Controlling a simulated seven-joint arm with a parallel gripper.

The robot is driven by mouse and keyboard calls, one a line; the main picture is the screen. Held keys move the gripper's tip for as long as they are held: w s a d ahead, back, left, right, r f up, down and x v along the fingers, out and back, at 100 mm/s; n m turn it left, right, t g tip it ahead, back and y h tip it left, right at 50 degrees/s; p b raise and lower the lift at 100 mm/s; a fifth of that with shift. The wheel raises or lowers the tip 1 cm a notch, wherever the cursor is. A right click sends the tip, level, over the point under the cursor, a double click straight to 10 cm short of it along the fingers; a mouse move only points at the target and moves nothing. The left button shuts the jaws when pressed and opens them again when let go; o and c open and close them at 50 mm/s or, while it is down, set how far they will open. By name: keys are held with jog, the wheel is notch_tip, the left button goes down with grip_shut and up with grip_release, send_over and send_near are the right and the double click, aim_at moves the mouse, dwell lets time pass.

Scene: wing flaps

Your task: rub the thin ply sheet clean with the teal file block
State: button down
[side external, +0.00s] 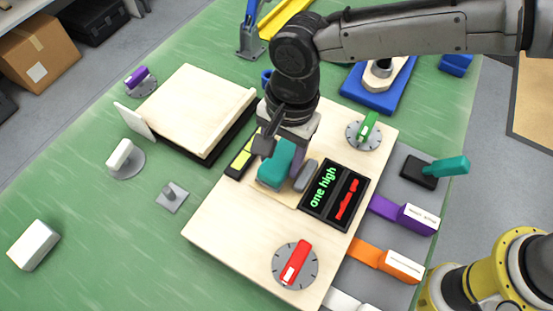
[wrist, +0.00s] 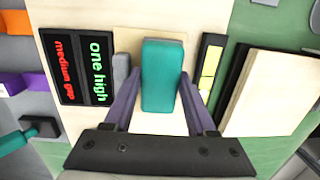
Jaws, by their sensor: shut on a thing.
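The teal file block (side external: 276,166) is between the fingers of my gripper (side external: 285,160), which is shut on it. The block also fills the middle of the wrist view (wrist: 161,72), with a finger on each side. The thin ply sheet (wrist: 147,125) is a pale sheet on the light wooden board, directly under the block and partly hidden by it. Its edge also shows in the side view (side external: 286,197). The block looks low over the sheet, but I cannot tell for sure whether it touches.
A black display (side external: 335,194) reads "one high" in green, with red text beside it. A red-handled dial (side external: 295,265) and a green-handled dial (side external: 364,132) sit on the board. A black-and-yellow strip (side external: 243,157) and a thick wooden slab (side external: 190,105) lie left of the block.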

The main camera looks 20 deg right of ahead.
jog(key=shift+s+a, duration=0.8)
jog(key=shift+w+d, duration=0.85)
jog(key=shift+d, duration=0.05)
jog(key=shift+s+a, duration=0.4)
jog(key=shift+a, duration=0.05)
jog(key=shift+r, duration=0.15)
jog(key=shift+r, duration=3.45)
